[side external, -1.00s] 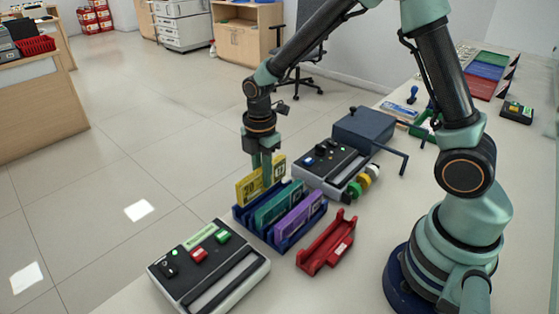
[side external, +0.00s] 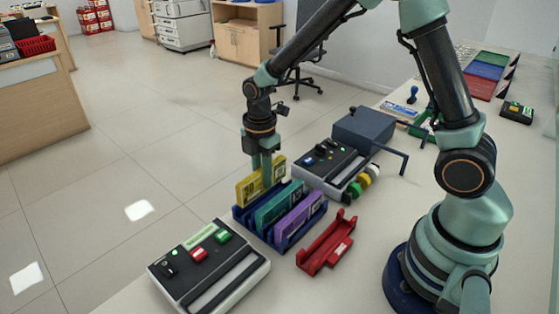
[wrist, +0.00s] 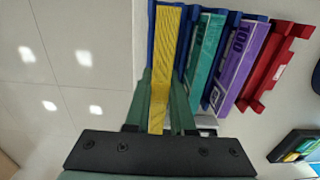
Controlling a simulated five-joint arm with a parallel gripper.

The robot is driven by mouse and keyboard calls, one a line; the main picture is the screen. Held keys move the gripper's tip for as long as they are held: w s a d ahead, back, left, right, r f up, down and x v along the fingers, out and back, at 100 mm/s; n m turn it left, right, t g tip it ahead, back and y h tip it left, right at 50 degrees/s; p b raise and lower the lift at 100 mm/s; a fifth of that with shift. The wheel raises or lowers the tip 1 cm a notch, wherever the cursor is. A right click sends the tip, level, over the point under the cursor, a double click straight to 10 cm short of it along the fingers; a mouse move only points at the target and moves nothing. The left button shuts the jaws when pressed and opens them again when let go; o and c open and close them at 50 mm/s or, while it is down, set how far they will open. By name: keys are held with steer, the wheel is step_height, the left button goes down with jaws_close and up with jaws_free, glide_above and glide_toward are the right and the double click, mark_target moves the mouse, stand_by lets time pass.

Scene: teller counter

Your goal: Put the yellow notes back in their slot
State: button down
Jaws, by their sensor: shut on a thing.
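The yellow notes (side external: 250,187) stand on edge at the left end of the blue slotted rack (side external: 283,243), in or just at its first slot; how deep they sit cannot be told. My gripper (side external: 262,170) is shut on the yellow notes from above. In the wrist view the yellow notes (wrist: 165,60) lie between my two green fingers (wrist: 160,105), lined up with the rack's left slot. Teal notes (side external: 280,206) and purple notes (side external: 299,213) stand in the slots to the right. The lower part of the yellow notes is hidden by the rack.
An empty red holder (side external: 328,245) lies right of the rack. A white-and-black device with buttons (side external: 210,265) is in front, and a similar one (side external: 335,165) is behind. A dark blue box (side external: 363,133) stands farther back. The counter edge is close on the left.

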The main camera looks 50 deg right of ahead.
mark_target(263, 190)
steer(key=shift+f, duration=0.15)
steer(key=shift+f, duration=2.05)
steer(key=c, duration=0.7)
jaws_free()
steer(key=shift+r, duration=0.1)
steer(key=shift+r, duration=3.45)
